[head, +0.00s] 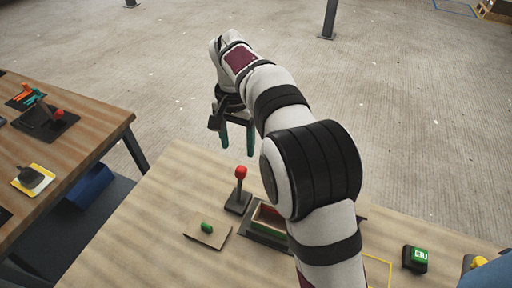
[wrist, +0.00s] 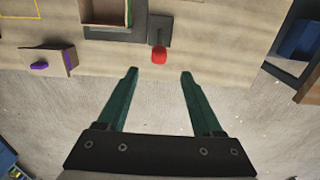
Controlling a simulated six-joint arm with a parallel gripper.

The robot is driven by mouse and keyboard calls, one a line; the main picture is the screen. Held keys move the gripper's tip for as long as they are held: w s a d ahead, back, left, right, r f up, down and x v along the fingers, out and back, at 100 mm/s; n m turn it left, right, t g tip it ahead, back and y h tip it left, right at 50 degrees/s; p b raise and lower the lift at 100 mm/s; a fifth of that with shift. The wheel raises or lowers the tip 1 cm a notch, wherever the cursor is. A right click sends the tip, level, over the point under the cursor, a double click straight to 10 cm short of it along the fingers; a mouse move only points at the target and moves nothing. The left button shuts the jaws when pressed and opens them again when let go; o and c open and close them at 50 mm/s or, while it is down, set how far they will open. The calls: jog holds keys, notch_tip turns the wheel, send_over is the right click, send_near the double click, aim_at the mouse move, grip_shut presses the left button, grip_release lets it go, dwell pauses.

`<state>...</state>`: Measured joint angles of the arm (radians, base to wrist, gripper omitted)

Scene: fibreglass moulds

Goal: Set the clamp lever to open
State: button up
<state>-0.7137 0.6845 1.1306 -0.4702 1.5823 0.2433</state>
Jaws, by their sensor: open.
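The lever (head: 240,174) with a red ball knob stands nearly upright on a small dark base on the near wooden table. It also shows in the wrist view, where its red knob (wrist: 159,54) is seen from above, just beyond the fingertips. My gripper (head: 237,148) is open and empty, with teal fingers pointing down, above the table's far edge. In the wrist view my gripper (wrist: 159,72) has its fingers apart on either side of the knob's line, not touching it. No open or shut marking is readable.
A dark-framed tray (head: 268,233) sits beside the lever, partly hidden by my arm. A board with a green knob (head: 207,228) lies in front. A green button box (head: 415,258) stands at right. Another red-knobbed lever (head: 58,113) is on the left table. A purple-knobbed block (wrist: 50,64) shows at left.

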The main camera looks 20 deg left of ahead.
aim_at(241, 179)
notch_tip(241, 179, down, 15)
jog(key=shift+d+r, duration=0.1)
grip_shut()
dwell(0.4)
dwell(1.1)
